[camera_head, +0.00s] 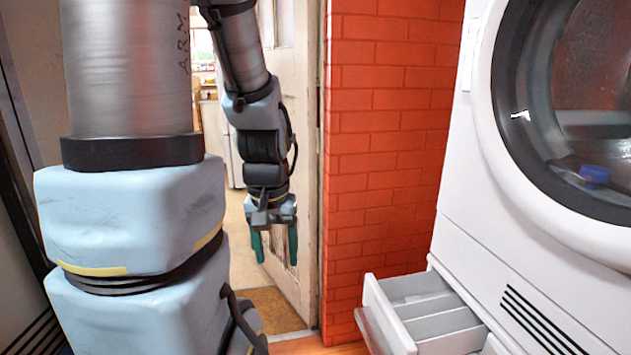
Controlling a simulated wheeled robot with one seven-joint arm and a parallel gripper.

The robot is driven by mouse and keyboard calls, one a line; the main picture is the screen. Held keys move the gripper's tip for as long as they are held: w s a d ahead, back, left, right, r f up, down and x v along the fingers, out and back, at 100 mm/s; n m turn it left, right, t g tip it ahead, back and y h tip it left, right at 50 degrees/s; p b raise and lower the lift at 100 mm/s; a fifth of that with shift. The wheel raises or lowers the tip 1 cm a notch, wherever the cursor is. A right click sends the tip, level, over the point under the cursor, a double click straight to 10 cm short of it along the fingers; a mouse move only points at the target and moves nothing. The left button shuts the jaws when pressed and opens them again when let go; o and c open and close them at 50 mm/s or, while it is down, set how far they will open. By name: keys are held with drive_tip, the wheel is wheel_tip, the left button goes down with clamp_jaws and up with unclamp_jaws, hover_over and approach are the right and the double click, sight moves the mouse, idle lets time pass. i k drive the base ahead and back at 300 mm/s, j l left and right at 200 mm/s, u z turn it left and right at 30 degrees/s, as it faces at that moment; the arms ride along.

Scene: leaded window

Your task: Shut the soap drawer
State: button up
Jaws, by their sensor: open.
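The soap drawer (388,317) is pulled out from the lower left front of a white washing machine (463,213). It is a white tray with open compartments inside, and its front panel faces left. My gripper (274,248) hangs pointing down, left of the drawer and higher in the picture. Its two dark green fingers are apart, with nothing between them. It does not touch the drawer. The drawer's lower edge and near end are cut off by the bottom of the picture.
The machine's round glass door (575,110) is above the drawer, with a blue object (595,174) behind the glass. A red brick wall (385,150) stands behind the drawer. A worn white door (296,180) and a doorway with a brown mat (275,310) are behind my gripper.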

sight(443, 322)
drive_tip(key=z, duration=1)
drive_tip(key=k+j+u, duration=0.1)
drive_tip(key=u, duration=0.4)
drive_tip(key=k+j+u, duration=0.1)
drive_tip(key=u, duration=0.4)
drive_tip(key=k+j+u, duration=0.15)
drive_tip(key=k+j, duration=0.05)
drive_tip(key=j, duration=0.05)
